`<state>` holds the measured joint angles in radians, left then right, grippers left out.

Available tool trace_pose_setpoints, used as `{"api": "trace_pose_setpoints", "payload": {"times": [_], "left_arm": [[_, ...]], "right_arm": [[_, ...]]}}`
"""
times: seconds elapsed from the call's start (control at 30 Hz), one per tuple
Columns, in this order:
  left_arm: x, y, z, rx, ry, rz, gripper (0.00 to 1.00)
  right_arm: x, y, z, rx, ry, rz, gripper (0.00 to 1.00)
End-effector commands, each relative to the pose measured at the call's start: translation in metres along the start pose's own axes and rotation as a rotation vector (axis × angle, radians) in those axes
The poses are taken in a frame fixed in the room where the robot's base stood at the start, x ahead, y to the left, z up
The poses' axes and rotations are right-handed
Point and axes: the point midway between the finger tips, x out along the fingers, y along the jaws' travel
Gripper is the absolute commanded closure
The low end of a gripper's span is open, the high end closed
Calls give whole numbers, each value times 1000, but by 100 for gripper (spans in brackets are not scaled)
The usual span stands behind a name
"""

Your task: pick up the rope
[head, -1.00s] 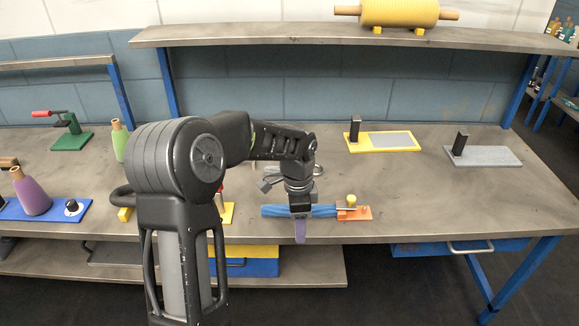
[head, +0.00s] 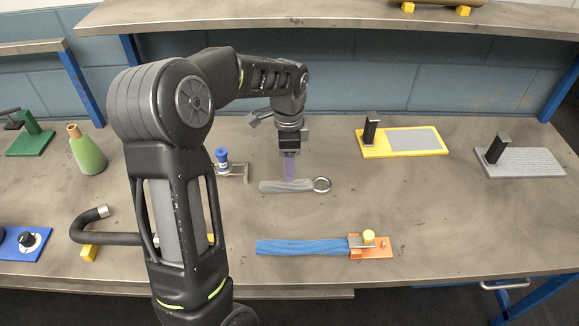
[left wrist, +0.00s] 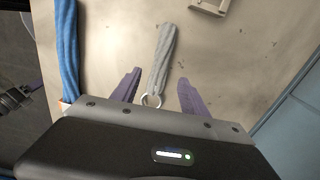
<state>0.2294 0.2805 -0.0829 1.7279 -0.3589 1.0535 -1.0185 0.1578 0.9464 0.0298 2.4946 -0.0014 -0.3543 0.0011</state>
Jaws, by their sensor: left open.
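A grey rope bundle (head: 287,186) with a metal ring (head: 321,184) at its right end lies on the workbench. A blue rope bundle (head: 302,247) lies nearer the front edge, its right end at an orange clamp base (head: 372,247). My left gripper (head: 290,178) points down at the grey bundle, its purple fingers covering part of it. In the left wrist view the grey bundle (left wrist: 162,58) lies between the open, empty fingers (left wrist: 159,80), with the ring close to the gripper body. The exact height above it is hard to tell. My right gripper is out of view.
A small blue-topped fixture (head: 222,160) stands left of the grey bundle. A green bottle (head: 88,152) and a bent dark pipe (head: 105,232) are further left. A yellow-framed plate (head: 402,142) and a grey block (head: 519,162) stand right. The bench right of the ring is clear.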

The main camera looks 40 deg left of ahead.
Motion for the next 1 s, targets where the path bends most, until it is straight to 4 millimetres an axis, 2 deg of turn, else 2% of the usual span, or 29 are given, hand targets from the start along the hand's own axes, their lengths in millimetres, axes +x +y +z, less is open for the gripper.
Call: {"api": "trace_pose_setpoints", "payload": {"times": [0.37, 0.63, 1.0], "left_arm": [[1, 0, 0, 0, 0, 0, 48], [24, 1, -1, 1, -1, 2, 48], [28, 0, -1, 0, 0, 0, 48]], "right_arm": [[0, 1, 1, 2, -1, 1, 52], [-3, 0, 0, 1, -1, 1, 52], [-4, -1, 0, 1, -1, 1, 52]]}}
